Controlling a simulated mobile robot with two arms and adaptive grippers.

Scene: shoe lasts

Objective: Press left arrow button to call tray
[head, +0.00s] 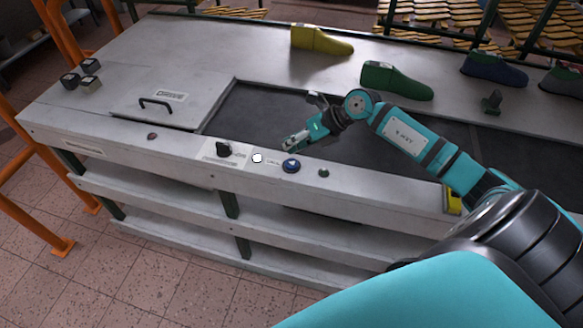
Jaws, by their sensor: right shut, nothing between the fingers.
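Several controls sit along the front ledge of the grey workbench. One is a round blue button (291,166) with a pale mark that I cannot read clearly as an arrow. My left gripper is out of view.
A lid with a black handle (156,103) lies behind. Yellow (320,41), green (396,81) and blue (494,69) shoe lasts stand at the back. A dark recessed belt (257,118) runs between.

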